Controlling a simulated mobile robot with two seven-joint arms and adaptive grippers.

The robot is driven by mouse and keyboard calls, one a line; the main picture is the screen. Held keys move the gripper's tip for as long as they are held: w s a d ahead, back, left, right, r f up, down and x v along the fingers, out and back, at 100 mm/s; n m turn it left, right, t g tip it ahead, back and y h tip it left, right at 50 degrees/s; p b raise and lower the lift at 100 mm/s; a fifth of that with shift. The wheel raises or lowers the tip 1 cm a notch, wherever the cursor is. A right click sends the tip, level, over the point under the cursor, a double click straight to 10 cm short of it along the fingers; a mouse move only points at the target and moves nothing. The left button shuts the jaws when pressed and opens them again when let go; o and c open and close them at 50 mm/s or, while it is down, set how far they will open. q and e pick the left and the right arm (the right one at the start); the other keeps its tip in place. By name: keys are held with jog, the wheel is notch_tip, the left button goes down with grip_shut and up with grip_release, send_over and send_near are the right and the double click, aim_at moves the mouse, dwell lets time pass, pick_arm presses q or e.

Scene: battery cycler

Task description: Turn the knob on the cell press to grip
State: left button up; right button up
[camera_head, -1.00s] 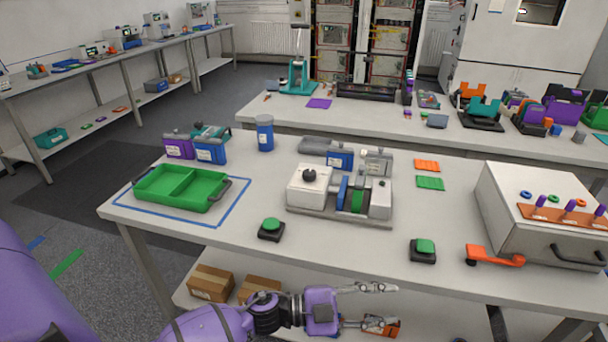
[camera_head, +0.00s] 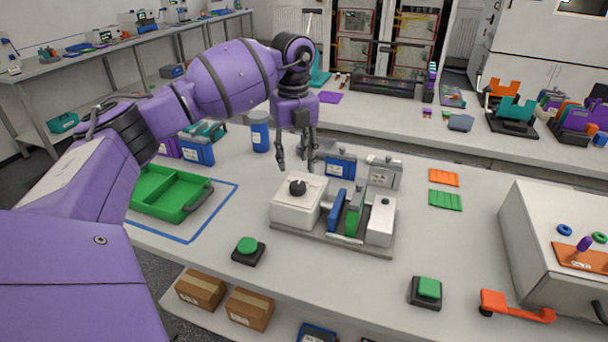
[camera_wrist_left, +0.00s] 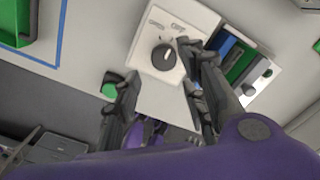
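The cell press (camera_head: 330,218) stands on the near table, a white block with a black knob (camera_head: 297,187) on top and blue and green plates to its right. In the left wrist view the knob (camera_wrist_left: 164,57) shows a white pointer mark, beside printed labels, one reading OFF. My left gripper (camera_head: 296,166) points down above the knob, slightly behind it in the picture, with its fingers apart and nothing between them. In the left wrist view the open fingers (camera_wrist_left: 160,95) reach toward the white block, and the knob lies between and beyond them. My right gripper is in neither view.
A green tray (camera_head: 203,200) lies left of the press, within blue tape. Green buttons stand in front of it (camera_head: 247,246) and to its front right (camera_head: 428,288). A large grey box (camera_head: 550,235) stands at the right.

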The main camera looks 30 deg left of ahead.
aim_at(295, 185)
pick_arm(q)
jog(key=f, duration=0.2)
jog(key=s+f, duration=0.1)
jog(key=f, duration=0.1)
jog(key=shift+d, duration=0.1)
jog(key=f, duration=0.3)
jog(key=shift+w+f, duration=0.1)
jog(key=shift+w, duration=0.1)
jog(key=shift+c, duration=0.3)
jog(key=c, duration=0.6)
jog(key=shift+w+f, duration=0.1)
grip_shut()
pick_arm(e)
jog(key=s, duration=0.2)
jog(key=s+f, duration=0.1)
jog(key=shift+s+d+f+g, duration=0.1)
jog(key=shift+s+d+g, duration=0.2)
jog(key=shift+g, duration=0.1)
